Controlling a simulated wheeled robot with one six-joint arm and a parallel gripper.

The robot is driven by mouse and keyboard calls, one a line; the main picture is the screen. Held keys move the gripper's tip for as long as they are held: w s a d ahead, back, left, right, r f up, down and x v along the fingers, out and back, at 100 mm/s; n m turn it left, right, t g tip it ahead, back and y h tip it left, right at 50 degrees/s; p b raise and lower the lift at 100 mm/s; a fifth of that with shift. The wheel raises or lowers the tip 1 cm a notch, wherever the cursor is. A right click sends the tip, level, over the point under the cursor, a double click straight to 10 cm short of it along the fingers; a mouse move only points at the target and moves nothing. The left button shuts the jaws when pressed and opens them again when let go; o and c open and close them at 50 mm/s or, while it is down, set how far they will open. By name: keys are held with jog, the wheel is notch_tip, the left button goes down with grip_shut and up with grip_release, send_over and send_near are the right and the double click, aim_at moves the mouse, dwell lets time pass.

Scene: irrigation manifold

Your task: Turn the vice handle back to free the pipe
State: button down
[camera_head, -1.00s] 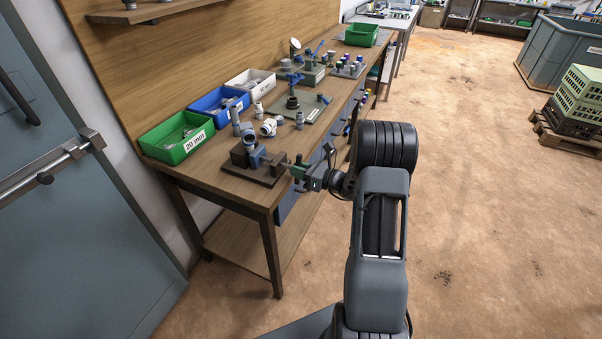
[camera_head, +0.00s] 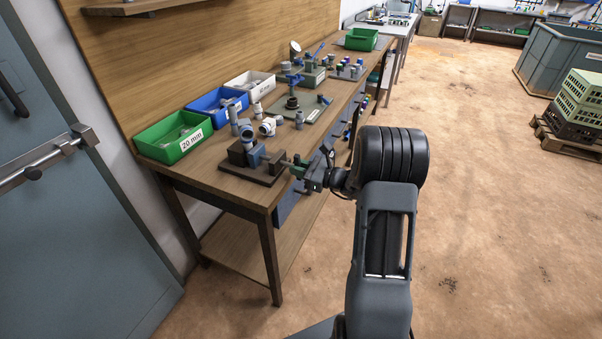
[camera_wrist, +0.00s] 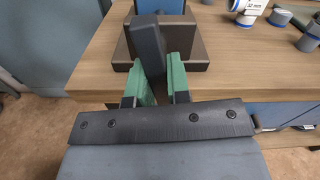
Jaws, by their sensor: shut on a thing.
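The vice (camera_head: 242,172) sits on its brown base plate at the near corner of the bench, with blue and dark grey blocks on it. A pipe with a blue and white fitting (camera_head: 247,133) rises at the vice; how tightly it is held I cannot tell. My gripper (camera_head: 295,169) is at the vice's right side, just past the bench's front edge. In the wrist view its green fingers (camera_wrist: 160,84) are shut on the dark grey vice handle (camera_wrist: 146,45), which stands up between them, slightly tilted. The pipe is not clearly visible there.
Green (camera_head: 173,137), blue (camera_head: 217,105) and white (camera_head: 250,86) bins line the back of the bench. Loose grey and white fittings (camera_head: 267,127) stand just behind the vice. A board with a dark fixture (camera_head: 293,104) lies further along.

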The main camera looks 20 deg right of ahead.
jog(key=shift+f+b, duration=0.1)
jog(key=shift+b, duration=0.35)
jog(key=shift+n+b, duration=0.4)
jog(key=n+b, duration=0.1)
jog(key=b, duration=0.1)
jog(key=shift+n+b, duration=0.35)
jog(key=shift+n, duration=0.05)
jog(key=shift+n+b, duration=0.6)
jog(key=shift+b, duration=0.05)
jog(key=shift+b, duration=0.35)
